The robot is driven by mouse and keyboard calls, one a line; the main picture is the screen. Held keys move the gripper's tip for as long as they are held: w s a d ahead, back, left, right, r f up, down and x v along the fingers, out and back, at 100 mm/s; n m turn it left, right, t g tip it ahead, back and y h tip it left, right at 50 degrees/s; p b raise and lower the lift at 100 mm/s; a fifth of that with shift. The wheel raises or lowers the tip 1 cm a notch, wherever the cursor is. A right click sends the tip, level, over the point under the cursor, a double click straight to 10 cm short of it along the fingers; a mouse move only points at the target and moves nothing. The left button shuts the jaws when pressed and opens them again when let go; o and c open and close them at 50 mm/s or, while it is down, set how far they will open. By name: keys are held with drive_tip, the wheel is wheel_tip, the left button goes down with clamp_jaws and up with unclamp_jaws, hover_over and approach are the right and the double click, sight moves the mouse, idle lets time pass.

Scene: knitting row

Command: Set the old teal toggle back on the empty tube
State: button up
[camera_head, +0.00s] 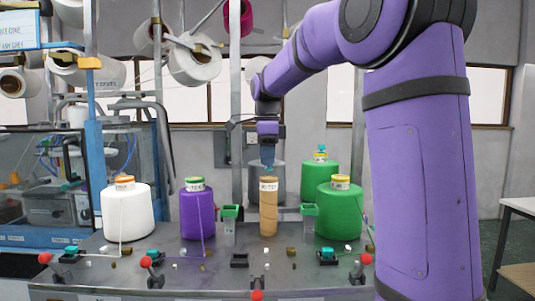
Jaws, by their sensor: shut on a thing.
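A bare brown tube (268,212) with a pale label near its top stands upright at the middle of the grey table, between the purple cone and the green cones. My gripper (268,163) points straight down above the tube's top. It is shut on a small teal thing, which I take as the teal toggle (268,170); it is mostly hidden by the jaws. It is over or at the tube's mouth, and I cannot tell whether they touch.
A white cone (127,213), a purple cone (197,215) and a green cone (339,212) stand on the table (215,262). Another green cone (318,180) is behind. Green-topped posts (230,212) flank the tube. Red-knobbed levers (146,262) and small teal parts line the front.

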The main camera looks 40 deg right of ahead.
drive_tip(key=shift+f, duration=0.95)
drive_tip(key=shift+f, duration=0.5)
clamp_jaws()
idle(0.4)
drive_tip(key=o, duration=0.8)
unclamp_jaws()
drive_tip(key=shift+r, duration=0.1)
wheel_tip(320, 180, up, 11)
drive_tip(key=shift+f, duration=0.15)
